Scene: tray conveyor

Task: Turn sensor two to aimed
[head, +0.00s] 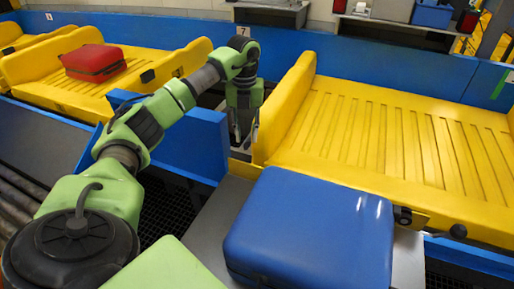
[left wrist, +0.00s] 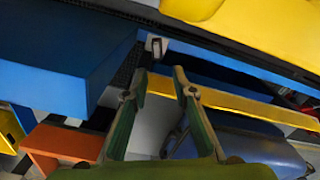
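My left gripper (head: 242,140) points down in the gap between the two yellow trays in the head view. In the left wrist view its two green fingers (left wrist: 157,75) are apart, with nothing held between them. A small pale block with a dark front (left wrist: 156,46) sits just beyond the fingertips, at the edge of a dark strip; it may be a sensor, and its aim cannot be told. In the head view the arm and gripper cover that spot. I cannot read any label for sensor two. My right gripper does not show.
A blue suitcase (head: 310,228) lies in front of the right yellow tray (head: 385,130). A red suitcase (head: 93,62) lies on the left tray (head: 125,84). A blue panel (head: 190,140) stands close beside my left arm. A dark knob (head: 458,231) sticks out at the right tray's front.

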